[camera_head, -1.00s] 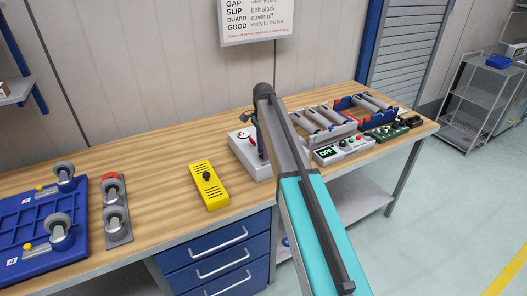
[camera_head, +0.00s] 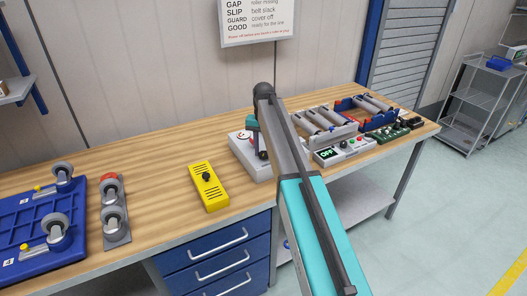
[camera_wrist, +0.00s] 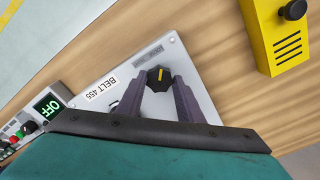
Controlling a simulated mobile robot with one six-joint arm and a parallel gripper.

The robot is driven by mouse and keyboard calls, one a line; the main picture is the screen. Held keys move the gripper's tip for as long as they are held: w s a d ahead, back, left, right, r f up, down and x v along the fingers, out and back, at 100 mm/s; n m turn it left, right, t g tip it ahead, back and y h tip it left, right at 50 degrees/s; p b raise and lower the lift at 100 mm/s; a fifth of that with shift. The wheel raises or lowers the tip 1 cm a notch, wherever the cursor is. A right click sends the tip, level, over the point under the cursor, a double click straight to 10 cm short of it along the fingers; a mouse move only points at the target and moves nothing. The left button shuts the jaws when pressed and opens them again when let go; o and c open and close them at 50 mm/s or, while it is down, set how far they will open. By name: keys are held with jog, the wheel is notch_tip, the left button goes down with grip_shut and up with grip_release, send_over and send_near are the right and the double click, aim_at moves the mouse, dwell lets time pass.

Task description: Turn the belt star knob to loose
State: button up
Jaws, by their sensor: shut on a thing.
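The star knob (camera_wrist: 160,76) is black with a yellow pointer line, on a light grey panel marked BELT 455 (camera_wrist: 105,100). My gripper (camera_wrist: 163,84) is shut on the knob, with one dark finger on each side of it in the wrist view. The pointer line stands nearly upright in that view. A small printed label strip (camera_wrist: 149,53) lies just above the knob; its words are too small to read surely. In the head view the panel's grey box (camera_head: 240,148) stands on the bench, and my arm hides the knob and fingertips.
A yellow box with a black knob (camera_head: 209,188) sits left of the panel. A control box showing OFF (camera_head: 328,154) and roller frames (camera_head: 325,122) stand to the right. A blue wheel tray (camera_head: 30,225) is at the far left.

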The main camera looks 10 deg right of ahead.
aim_at(264, 154)
jog(key=n, duration=0.4)
jog(key=shift+n+b, duration=0.3)
jog(key=shift+n, duration=1.7)
jog(key=o, duration=1.1)
jog(key=shift+c, duration=0.2)
jog(key=shift+r, duration=0.2)
notch_tip(264, 154, up, 14)
jog(key=p, duration=0.7)
jog(key=shift+f, duration=0.25)
